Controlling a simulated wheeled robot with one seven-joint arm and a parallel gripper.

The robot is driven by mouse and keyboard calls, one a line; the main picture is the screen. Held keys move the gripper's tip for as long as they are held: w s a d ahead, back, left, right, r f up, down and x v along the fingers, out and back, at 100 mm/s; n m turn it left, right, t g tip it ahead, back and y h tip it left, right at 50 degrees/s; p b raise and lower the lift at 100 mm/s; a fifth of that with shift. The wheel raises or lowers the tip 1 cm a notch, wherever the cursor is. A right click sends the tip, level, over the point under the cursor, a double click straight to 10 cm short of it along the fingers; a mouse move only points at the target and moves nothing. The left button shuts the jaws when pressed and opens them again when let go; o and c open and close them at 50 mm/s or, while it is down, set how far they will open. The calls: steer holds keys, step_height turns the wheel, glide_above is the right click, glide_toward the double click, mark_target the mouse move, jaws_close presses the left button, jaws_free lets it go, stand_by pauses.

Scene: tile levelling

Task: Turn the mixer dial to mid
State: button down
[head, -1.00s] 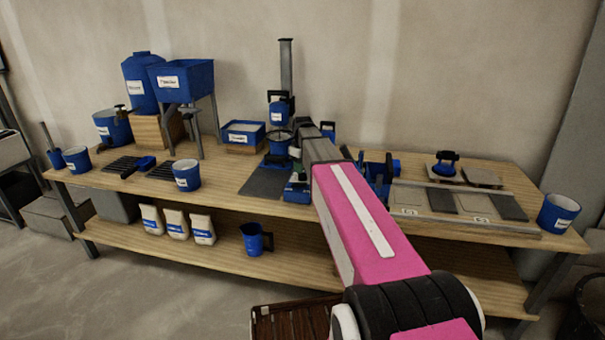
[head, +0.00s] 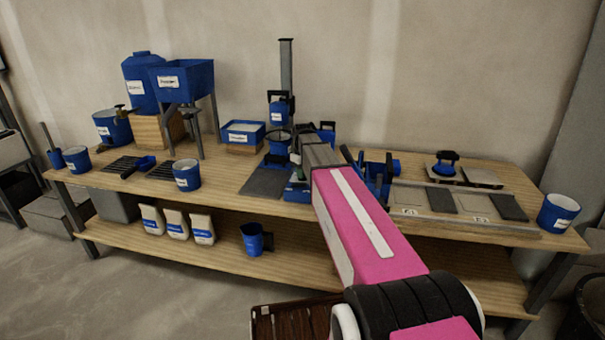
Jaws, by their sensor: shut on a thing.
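The mixer (head: 279,112) stands at the middle of the bench, with a tall grey column, a blue head and a blue bowl (head: 279,141) below it. A small blue box (head: 297,192) sits at its front, on the right. My gripper (head: 295,172) is at the front right of the mixer, just above this box, partly hidden by my own wrist. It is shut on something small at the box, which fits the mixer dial. The dial itself is hidden, so its setting cannot be read.
A blue bucket (head: 187,175) and a blue tray (head: 243,133) stand to the left. A blue clamp-like tool (head: 378,172) and grey tiles (head: 442,200) lie to the right, close to my arm. A dark mat (head: 264,182) lies before the mixer.

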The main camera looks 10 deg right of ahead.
steer(key=m, duration=0.5)
steer(key=shift+m, duration=0.4)
steer(key=m, duration=0.5)
steer(key=shift+m, duration=0.4)
steer(key=c, duration=1.1)
jaws_free()
step_height(320, 180, up, 11)
steer(key=shift+f, duration=0.1)
